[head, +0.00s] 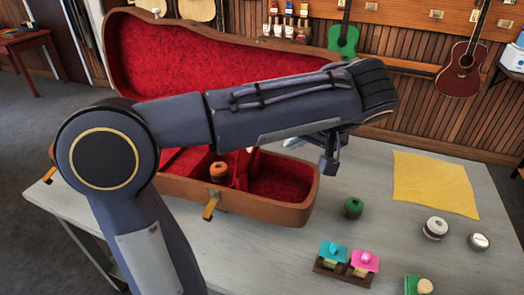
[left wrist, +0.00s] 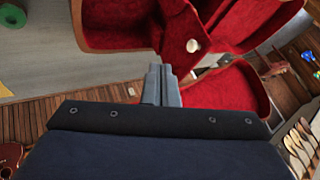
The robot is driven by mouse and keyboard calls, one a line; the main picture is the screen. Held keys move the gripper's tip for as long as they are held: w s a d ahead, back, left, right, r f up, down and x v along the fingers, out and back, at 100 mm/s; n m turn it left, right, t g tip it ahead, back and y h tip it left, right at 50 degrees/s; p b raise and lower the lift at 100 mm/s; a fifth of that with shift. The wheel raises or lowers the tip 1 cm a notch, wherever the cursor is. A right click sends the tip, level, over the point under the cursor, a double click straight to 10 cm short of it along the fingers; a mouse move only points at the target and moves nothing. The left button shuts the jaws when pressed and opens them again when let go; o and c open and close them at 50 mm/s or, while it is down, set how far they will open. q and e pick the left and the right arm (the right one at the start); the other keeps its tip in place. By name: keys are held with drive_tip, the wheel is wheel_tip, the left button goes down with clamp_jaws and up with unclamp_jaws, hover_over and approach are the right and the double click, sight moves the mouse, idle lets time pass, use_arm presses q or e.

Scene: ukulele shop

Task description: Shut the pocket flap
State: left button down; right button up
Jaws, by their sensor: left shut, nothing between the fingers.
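The instrument case (head: 285,213) lies open on the table, brown outside with red lining, its lid standing at the back. In the left wrist view, a red pocket flap (left wrist: 183,24) with a white knob (left wrist: 193,45) stands up between the case's red compartments. In the head view my arm hides most of the flap. My right gripper is not in view.
An orange-topped spool (head: 218,170) is in the case. On the table (head: 390,225) are a green spool (head: 353,208), a yellow cloth (head: 433,182), two round tins (head: 435,228) and a wooden holder (head: 343,268) with turquoise and pink pieces. Ukuleles hang on the wall behind.

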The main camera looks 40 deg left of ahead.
use_arm(q)
drive_tip(key=a+f, duration=0.5)
drive_tip(key=a, duration=0.3)
drive_tip(key=shift+a+f+p, duration=0.3)
